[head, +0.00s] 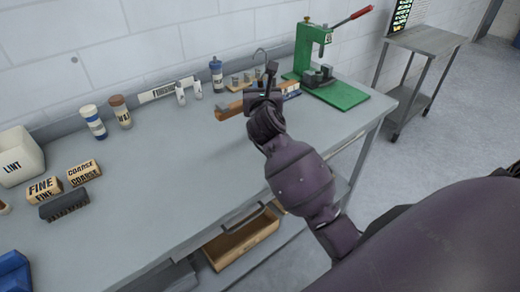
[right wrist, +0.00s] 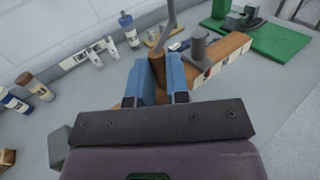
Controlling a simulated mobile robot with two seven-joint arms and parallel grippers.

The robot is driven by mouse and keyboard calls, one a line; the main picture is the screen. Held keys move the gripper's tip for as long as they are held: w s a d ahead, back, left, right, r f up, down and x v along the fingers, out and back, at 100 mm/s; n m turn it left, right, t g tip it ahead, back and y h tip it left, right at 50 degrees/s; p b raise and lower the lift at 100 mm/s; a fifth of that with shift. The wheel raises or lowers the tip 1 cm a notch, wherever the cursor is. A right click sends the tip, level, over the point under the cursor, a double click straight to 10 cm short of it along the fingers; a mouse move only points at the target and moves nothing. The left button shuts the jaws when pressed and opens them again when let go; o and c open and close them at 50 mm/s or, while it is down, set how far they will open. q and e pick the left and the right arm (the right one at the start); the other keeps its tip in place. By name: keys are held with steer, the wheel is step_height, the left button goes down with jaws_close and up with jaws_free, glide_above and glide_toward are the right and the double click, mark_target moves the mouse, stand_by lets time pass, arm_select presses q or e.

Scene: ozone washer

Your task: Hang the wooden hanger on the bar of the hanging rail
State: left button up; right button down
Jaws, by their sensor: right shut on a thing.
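My right gripper (head: 264,92) is above the back part of the workbench. In the right wrist view, its blue fingers (right wrist: 160,82) are shut on a brown wooden piece, which I take to be the wooden hanger (right wrist: 158,66). A thin grey metal hook (right wrist: 171,22) rises above the fingers. The rest of the hanger is largely hidden by the gripper or hard to tell from the wooden rack behind it. The hanging rail and its bar are not in view. My left gripper is not in view.
A long wooden rack (right wrist: 228,46) with labels is close to my right gripper. A green press (head: 325,75) stands to its right. Bottles (head: 93,122), brushes (head: 44,188) and a lint bin (head: 18,157) are on the left. The middle workbench (head: 165,175) is clear. An open drawer (head: 240,243) is below.

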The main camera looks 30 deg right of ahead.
step_height(320, 180, down, 15)
steer(key=b, duration=0.3)
steer(key=shift+b, duration=0.35)
steer(key=shift+f+b, duration=0.9)
steer(key=shift+f, duration=1.25)
steer(key=shift+f, duration=0.1)
steer(key=shift+f, duration=0.1)
steer(key=c, duration=1.1)
jaws_free()
